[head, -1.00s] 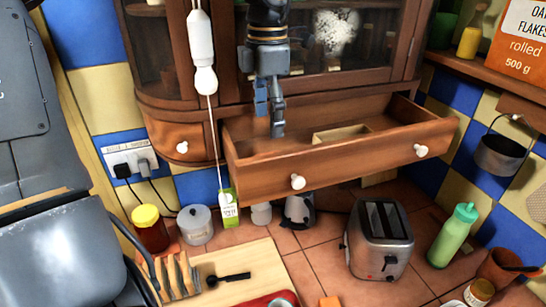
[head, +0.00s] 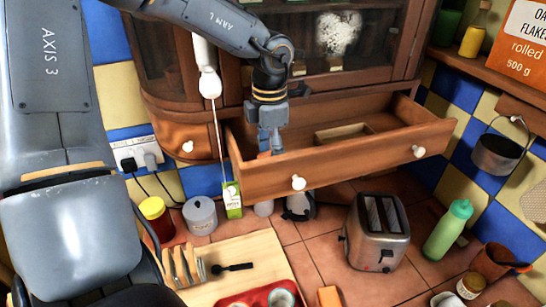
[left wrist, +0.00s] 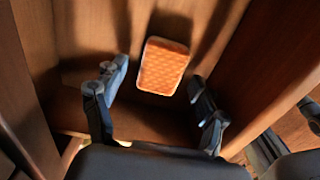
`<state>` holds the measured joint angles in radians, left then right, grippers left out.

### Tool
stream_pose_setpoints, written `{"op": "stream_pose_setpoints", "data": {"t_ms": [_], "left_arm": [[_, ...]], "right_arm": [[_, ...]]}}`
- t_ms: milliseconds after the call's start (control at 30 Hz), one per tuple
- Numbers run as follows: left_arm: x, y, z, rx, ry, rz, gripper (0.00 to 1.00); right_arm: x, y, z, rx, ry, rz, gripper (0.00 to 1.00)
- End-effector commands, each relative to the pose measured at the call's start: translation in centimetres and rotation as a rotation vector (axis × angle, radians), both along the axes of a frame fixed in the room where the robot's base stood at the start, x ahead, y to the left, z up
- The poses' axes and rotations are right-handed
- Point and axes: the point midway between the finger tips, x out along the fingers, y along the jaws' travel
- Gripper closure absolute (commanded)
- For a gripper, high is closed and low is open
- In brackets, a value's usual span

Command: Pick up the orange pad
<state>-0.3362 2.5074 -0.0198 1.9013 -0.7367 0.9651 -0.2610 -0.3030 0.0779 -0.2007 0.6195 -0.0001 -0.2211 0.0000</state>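The orange pad (left wrist: 162,66) is a small rounded rectangle with a waffle-like surface, lying on the floor of the open wooden drawer (head: 345,160). My left gripper (head: 270,145) reaches down into the left part of the drawer in the head view. In the left wrist view its two fingers (left wrist: 157,95) are spread wide with nothing between them, and the pad lies just beyond, near the drawer wall. In the head view the pad is not clearly visible behind the drawer front and gripper. My right gripper is not in view.
A white hanging cord runs close to the left of my gripper. Below stand a toaster (head: 376,232), a green bottle (head: 447,230), a milk carton (head: 232,200) and an orange block (head: 329,296).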

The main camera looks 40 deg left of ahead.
Motion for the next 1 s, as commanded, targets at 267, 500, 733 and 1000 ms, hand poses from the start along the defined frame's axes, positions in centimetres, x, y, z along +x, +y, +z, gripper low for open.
{"op": "stream_pose_setpoints", "data": {"t_ms": [267,500,733,1000], "left_arm": [[0.0,0.0,0.0,0.0,0.0,0.0,0.77],[0.0,0.0,0.1,0.0,0.0,0.0,0.77],[0.2,0.0,1.0,0.001,-0.004,0.0,0.77],[-1.5,-0.1,4.7,-0.001,-0.008,-0.001,0.77]], "right_arm": [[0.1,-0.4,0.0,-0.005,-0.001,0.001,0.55],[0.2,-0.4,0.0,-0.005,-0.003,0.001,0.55],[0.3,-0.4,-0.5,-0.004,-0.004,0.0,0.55],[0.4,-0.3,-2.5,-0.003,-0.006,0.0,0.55]]}}
